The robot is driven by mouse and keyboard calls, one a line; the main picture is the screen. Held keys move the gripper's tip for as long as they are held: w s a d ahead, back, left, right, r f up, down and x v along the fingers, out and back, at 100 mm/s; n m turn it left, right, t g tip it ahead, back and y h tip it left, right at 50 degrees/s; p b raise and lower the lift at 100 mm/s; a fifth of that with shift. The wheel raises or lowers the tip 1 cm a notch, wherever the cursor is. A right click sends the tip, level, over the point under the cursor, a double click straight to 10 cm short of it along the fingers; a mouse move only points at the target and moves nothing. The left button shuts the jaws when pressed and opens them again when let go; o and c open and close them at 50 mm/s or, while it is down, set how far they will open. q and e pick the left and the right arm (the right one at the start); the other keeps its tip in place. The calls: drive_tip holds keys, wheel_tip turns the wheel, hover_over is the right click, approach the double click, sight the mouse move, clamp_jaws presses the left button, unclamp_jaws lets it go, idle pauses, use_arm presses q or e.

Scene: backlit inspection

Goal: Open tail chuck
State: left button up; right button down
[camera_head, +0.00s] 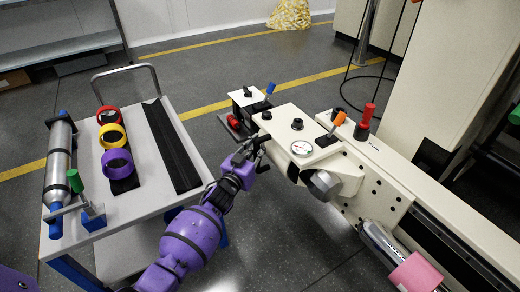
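The cream machine's near unit (290,122) carries a round dial gauge (302,148) and dark knobs. A grey round metal part that looks like a chuck (323,185) sticks out below the dial; whether its jaws are open or shut cannot be seen. My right gripper is out of view.
A white cart (96,238) on the left holds a silver cylinder (58,165), red, yellow and purple rings (117,162) and a black rail (171,145). A blue-handled lever (270,89) stands at the machine's far end. A silver bar with a pink band (416,273) is at lower right.

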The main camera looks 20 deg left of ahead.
use_arm(q)
drive_tip(key=shift+o, duration=0.8)
drive_tip(key=shift+s+a+f, duration=0.1)
drive_tip(key=shift+s+a, duration=0.1)
drive_tip(key=shift+a, duration=0.3)
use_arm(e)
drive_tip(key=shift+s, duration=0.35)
use_arm(q)
drive_tip(key=shift+w+d, duration=0.1)
drive_tip(key=shift+d, duration=0.15)
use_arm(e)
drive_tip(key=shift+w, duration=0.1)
